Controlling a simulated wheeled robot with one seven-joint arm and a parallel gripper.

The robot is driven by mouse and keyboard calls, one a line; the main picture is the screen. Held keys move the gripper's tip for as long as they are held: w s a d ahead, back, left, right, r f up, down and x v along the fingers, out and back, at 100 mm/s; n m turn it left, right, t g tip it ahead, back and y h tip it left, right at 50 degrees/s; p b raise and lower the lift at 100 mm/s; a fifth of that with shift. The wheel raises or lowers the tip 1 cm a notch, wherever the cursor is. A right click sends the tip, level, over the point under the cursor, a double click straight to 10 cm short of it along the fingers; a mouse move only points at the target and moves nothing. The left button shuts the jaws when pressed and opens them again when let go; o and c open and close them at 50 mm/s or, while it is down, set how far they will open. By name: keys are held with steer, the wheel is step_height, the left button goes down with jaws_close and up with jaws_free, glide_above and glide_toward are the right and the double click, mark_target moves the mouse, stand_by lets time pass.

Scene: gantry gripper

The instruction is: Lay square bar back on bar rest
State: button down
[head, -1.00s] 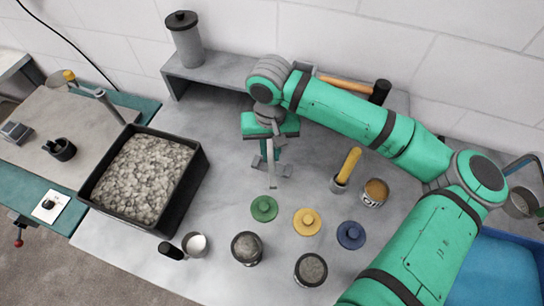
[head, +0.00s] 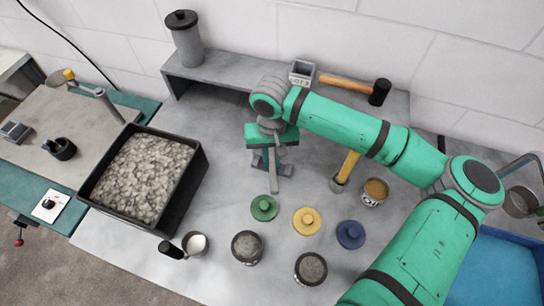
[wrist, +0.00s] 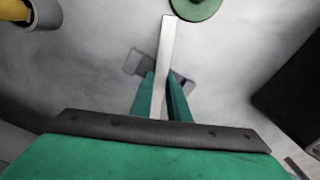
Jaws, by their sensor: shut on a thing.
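The square bar (head: 274,178) is a long pale grey bar. It also shows in the wrist view (wrist: 167,45), pointing away from my gripper. My gripper (head: 272,152) is shut on the bar near one end; its green fingers (wrist: 161,98) show on either side of it. The bar rest (head: 258,162) is a darker grey piece on the bench, under the bar and partly hidden by the bar and gripper. In the wrist view the rest (wrist: 143,63) shows on both sides of the bar. I cannot tell whether bar and rest touch.
A green lid (head: 264,208), a yellow lid (head: 307,221) and a blue lid (head: 351,234) lie in front. A black tray of grey chips (head: 199,180) stands left. A yellow-handled tool (head: 349,163) and a can (head: 374,191) stand right. A raised shelf (head: 225,84) is behind.

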mark_target(272, 162)
steer(key=shift+f, duration=0.1)
steer(key=c, duration=1.7)
jaws_free()
step_height(272, 162, up, 13)
steer(key=shift+r, duration=0.1)
